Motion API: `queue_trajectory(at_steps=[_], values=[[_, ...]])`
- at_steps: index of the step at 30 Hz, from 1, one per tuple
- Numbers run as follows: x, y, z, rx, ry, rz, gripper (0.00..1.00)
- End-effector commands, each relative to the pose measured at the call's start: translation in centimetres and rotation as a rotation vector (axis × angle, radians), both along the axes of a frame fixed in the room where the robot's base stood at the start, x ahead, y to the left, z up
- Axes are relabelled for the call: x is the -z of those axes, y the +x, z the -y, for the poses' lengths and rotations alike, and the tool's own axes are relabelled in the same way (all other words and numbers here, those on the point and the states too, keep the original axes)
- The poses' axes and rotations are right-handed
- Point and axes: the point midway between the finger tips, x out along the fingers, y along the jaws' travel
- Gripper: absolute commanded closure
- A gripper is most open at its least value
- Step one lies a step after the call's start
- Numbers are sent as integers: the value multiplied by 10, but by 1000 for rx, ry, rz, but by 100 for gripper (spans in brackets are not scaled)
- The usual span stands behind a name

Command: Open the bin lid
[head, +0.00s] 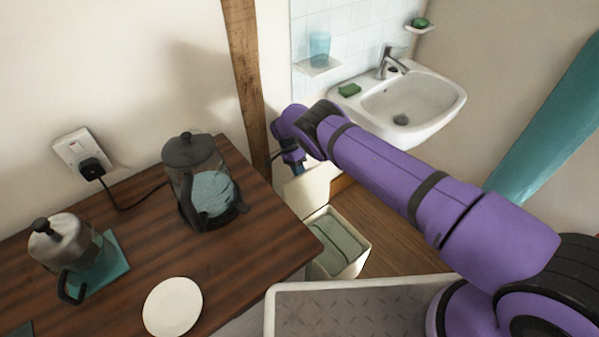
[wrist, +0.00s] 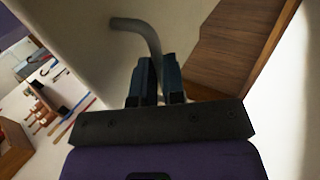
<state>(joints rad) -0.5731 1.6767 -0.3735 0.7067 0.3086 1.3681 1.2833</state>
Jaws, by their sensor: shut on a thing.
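The cream bin (head: 361,265) stands on the floor past the right end of the wooden counter, and its pale green-grey inside shows. Its cream lid (head: 308,190) is raised and stands steeply at the back of the bin. My gripper (head: 298,168) is at the top of the lid; its fingertips are small and partly hidden in the head view. In the wrist view my gripper (wrist: 157,78) has its two dark fingers close together around a grey curved bar (wrist: 143,32), which looks like the lid's handle. The exact contact is hidden between the fingers.
A white sink (head: 425,95) hangs on the wall behind my arm. A wooden post (head: 247,75) rises beside the counter.

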Motion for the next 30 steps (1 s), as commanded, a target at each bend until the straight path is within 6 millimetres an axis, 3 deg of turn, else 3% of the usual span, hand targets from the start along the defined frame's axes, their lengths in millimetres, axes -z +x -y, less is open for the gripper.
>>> queue_trajectory(at_steps=[1,3,5,17,24,30], values=[[7,-5,3,5,-5,-9,100],[7,-5,3,5,-5,-10,76],[6,-4,3,4,-5,-9,64],[-3,-2,1,1,-2,-3,64],[-34,-3,1,3,-2,-5,64],[-34,-26,7,3,-4,-8,64]])
